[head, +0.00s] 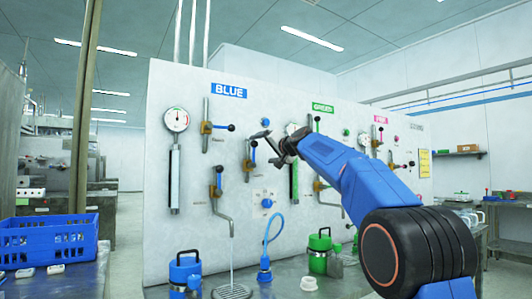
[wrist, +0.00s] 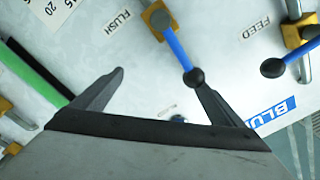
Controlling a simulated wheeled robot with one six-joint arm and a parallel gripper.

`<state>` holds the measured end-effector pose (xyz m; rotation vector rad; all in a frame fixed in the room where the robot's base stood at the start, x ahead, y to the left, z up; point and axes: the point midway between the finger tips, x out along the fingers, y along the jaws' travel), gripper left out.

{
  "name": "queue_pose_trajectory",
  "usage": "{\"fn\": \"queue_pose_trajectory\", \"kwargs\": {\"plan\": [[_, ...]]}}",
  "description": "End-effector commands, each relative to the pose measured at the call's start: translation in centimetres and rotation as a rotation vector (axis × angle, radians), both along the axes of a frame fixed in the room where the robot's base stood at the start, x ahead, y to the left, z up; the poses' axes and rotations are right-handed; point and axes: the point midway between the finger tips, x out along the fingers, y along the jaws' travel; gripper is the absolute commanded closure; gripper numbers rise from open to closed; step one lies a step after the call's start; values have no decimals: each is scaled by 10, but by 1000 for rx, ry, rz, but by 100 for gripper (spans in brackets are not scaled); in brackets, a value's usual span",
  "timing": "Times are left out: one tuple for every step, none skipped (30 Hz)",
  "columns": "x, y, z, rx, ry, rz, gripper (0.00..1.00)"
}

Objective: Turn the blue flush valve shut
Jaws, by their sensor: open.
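The blue flush valve shows in the wrist view at the top centre, with a brass body (wrist: 160,19), a blue lever (wrist: 177,48) and a black knob (wrist: 194,78). The FLUSH label is beside it. In the head view the flush valve (head: 248,165) is on the panel under the BLUE sign, partly behind my gripper. My gripper (wrist: 160,80) is open and empty. The knob is close to the tip of its right finger in the wrist view; I cannot tell whether they touch. In the head view my gripper (head: 267,146) is in front of the panel, close to the valve.
The blue feed valve (wrist: 298,36) is at the right in the wrist view, its knob pointing left. A green pipe (wrist: 35,72) runs at the left. In the head view, water falls from a spout (head: 224,212) towards a drain (head: 232,291). A blue crate (head: 48,242) stands at left.

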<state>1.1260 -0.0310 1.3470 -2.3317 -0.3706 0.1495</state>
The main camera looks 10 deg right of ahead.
Motion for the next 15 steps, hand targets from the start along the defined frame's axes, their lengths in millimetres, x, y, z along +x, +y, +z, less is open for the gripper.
{"fn": "queue_pose_trajectory", "kwargs": {"plan": [[2, -2, -3, -1, 3, -1, 12], [2, -2, -3, -1, 4, 0, 12], [2, -2, -4, -2, 5, -1, 12], [2, -3, -4, -2, 5, -1, 12], [2, -3, -5, -2, 5, -1, 12], [3, -4, -6, -2, 6, -1, 12], [3, -5, -7, -3, 6, -1, 12], [4, -6, -8, -3, 6, 0, 12], [4, -8, -10, -2, 7, 0, 12], [5, -9, -11, -2, 7, -1, 12], [5, -10, -13, -3, 8, 0, 12], [6, -12, -15, -4, 8, 1, 12], [7, -13, -16, -4, 8, 1, 12], [7, -14, -17, -4, 9, 1, 12], [8, -15, -19, -3, 10, 1, 12]]}}
